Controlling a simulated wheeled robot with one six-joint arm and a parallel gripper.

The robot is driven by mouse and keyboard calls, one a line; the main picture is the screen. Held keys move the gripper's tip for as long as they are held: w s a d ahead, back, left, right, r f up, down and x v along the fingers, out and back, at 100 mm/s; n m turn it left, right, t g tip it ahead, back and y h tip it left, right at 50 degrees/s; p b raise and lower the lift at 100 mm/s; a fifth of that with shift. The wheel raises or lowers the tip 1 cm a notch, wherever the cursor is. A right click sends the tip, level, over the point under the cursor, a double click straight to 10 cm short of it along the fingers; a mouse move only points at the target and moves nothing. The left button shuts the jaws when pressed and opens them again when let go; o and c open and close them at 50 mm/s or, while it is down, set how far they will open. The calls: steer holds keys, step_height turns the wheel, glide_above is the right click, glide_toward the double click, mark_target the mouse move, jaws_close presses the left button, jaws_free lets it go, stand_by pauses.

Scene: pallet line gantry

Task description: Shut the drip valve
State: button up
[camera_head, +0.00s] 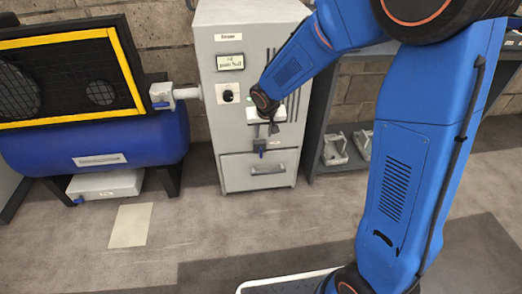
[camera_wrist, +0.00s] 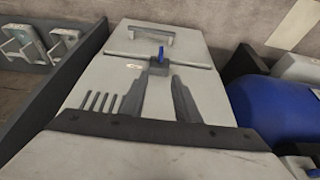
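A small valve with a blue lever (camera_head: 260,145) sits on the front of the grey cabinet (camera_head: 232,172), just above its drawer. No readable label names it as the drip valve. In the head view the lever looks upright. It also shows in the wrist view (camera_wrist: 160,56), just beyond my fingertips and between their lines. My gripper (camera_wrist: 159,80) is open, with two dark fingers apart and nothing between them. In the head view my gripper (camera_head: 273,128) is in front of the cabinet, close above the lever. I cannot tell whether it touches.
The cabinet has a display (camera_head: 230,62), a black knob (camera_head: 228,96) and a drawer handle (camera_head: 262,169). At left is a blue tank (camera_head: 100,145) with a blue-handled pipe valve (camera_head: 161,103) and a grey box (camera_head: 105,184) beneath. A dark shelf (camera_head: 317,110) stands close right. Floor in front is clear.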

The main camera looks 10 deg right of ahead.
mark_target(261, 149)
steer(key=x, duration=1.7)
steer(key=shift+w+f, duration=0.15)
jaws_close()
